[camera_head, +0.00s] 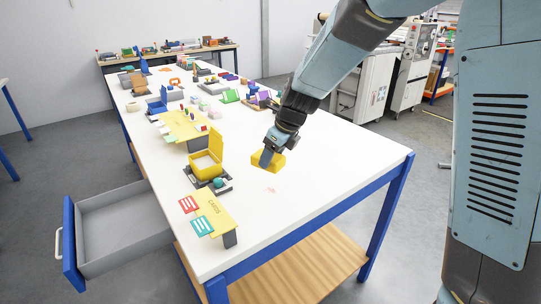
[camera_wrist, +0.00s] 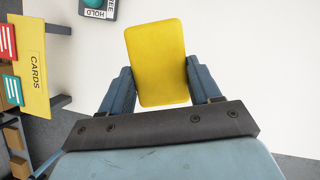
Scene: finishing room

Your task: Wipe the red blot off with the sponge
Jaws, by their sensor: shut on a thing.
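A yellow sponge (camera_head: 266,161) is held in my gripper (camera_head: 270,157) over the white table, near its front part. In the wrist view the sponge (camera_wrist: 157,62) sits between the two fingers of my gripper (camera_wrist: 157,75). Whether the sponge touches the table top is hard to tell. A faint red blot (camera_head: 270,189) shows on the white table (camera_head: 310,190), just in front of the sponge in the head view. The blot does not show in the wrist view.
Several items crowd the far part. An open drawer (camera_head: 125,225) juts out at left. The table's right side is clear.

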